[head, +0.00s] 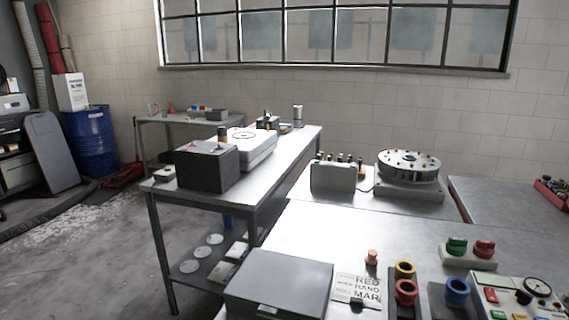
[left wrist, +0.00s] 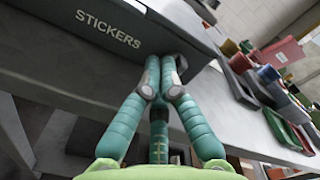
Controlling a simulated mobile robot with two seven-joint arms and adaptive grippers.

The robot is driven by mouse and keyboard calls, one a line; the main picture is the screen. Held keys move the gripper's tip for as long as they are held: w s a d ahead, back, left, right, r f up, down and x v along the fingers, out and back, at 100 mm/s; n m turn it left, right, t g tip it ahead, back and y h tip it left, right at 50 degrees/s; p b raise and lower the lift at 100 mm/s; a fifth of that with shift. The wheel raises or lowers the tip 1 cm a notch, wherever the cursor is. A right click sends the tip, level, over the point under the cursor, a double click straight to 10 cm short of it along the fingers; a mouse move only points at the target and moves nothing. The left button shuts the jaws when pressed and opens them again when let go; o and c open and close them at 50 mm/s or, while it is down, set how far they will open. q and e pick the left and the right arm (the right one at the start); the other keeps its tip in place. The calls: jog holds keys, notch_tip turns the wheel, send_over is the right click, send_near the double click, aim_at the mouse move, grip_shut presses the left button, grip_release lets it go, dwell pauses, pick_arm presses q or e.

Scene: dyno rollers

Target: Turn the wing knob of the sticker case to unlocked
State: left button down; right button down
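The sticker case is a dark grey box marked "STICKERS"; its front face (left wrist: 60,22) fills the upper left of the left wrist view. A closed dark grey case (head: 280,283) at the bottom of the head view appears to be the same one. My left gripper (left wrist: 163,66) has teal fingers with grey tips. The tips come close together against the case front, just below and right of the lettering. The wing knob is not clearly visible; the fingertips may hide it. I cannot tell whether they hold it. My right gripper is in neither view.
Right of the case in the head view are a printed card (head: 358,290), coloured ring sockets (head: 405,290), a red and green knob block (head: 468,252) and a gauge panel (head: 520,298). A round dial machine (head: 409,168) stands farther back.

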pick_arm(q)
jog(key=shift+d+r+p, duration=0.15)
jog(key=shift+r+p, duration=0.3)
jog(key=shift+r, duration=0.05)
jog(key=shift+s+d+r, duration=0.1)
jog(key=shift+d+r, duration=0.15)
jog(key=shift+d, duration=0.05)
dwell(0.6)
jog(key=shift+r, duration=0.1)
jog(key=shift+a+r+p, duration=0.2)
jog(key=shift+p, duration=0.3)
jog(key=shift+s+a+f, duration=0.1)
jog(key=shift+s+a, duration=0.15)
jog(key=shift+s, duration=0.05)
jog(key=v, duration=0.5)
jog(key=shift+s+a, duration=0.1)
jog(key=shift+f, duration=0.1)
